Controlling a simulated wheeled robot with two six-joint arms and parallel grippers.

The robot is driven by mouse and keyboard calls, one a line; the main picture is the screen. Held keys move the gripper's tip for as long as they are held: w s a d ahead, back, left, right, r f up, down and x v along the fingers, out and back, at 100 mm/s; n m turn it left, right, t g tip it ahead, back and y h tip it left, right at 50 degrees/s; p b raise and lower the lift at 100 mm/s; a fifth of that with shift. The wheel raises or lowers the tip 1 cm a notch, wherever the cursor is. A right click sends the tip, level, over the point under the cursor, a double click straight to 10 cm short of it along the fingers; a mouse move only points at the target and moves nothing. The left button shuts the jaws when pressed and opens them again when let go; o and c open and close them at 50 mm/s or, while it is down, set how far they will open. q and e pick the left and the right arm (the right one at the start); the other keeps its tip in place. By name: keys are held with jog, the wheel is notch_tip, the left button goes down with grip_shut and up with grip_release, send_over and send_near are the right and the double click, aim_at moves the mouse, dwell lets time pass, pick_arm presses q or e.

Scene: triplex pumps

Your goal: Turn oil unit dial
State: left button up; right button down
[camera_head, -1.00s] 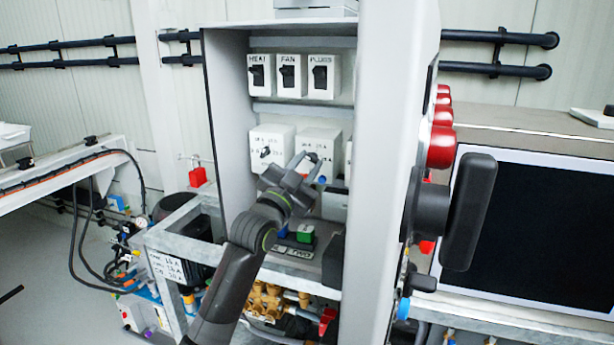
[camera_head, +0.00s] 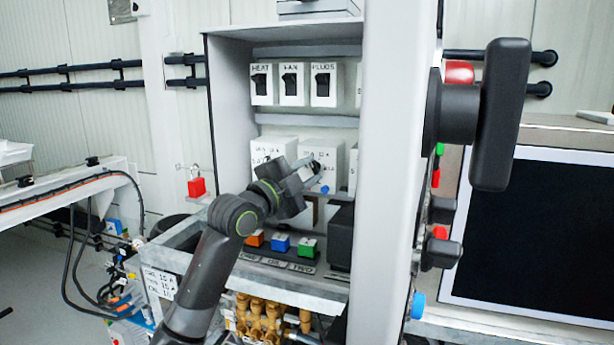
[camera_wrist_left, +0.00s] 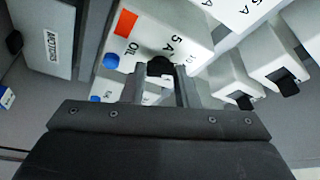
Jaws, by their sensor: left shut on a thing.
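The oil unit (camera_wrist_left: 155,35) is a white box marked "OIL" and "5 A" in the left wrist view, with an orange square and a blue button on its face. In the head view the oil unit (camera_head: 330,150) stands on the lower cabinet shelf. Its dial is a small black knob (camera_wrist_left: 160,67) between my left fingers in the wrist view. My left gripper (camera_head: 310,168) reaches in from the left and is shut on the dial; its fingers partly hide it. My right gripper is not in view.
The open cabinet door (camera_head: 393,170) stands right of my left arm, with a large black handle (camera_head: 503,115) on its outer side. HEAT, FAN and PLUGS switches (camera_head: 292,84) sit above. Coloured buttons (camera_head: 281,243) lie below my gripper. Another white unit (camera_head: 270,147) stands left of the oil unit.

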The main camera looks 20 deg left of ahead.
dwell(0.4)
pick_arm(q)
jog(key=o, duration=1)
jog(key=b+v, duration=0.3)
jog(key=v, duration=1.4)
jog(key=shift+a+b, duration=0.2)
jog(key=shift+b, duration=0.15)
jog(key=shift+s, duration=0.15)
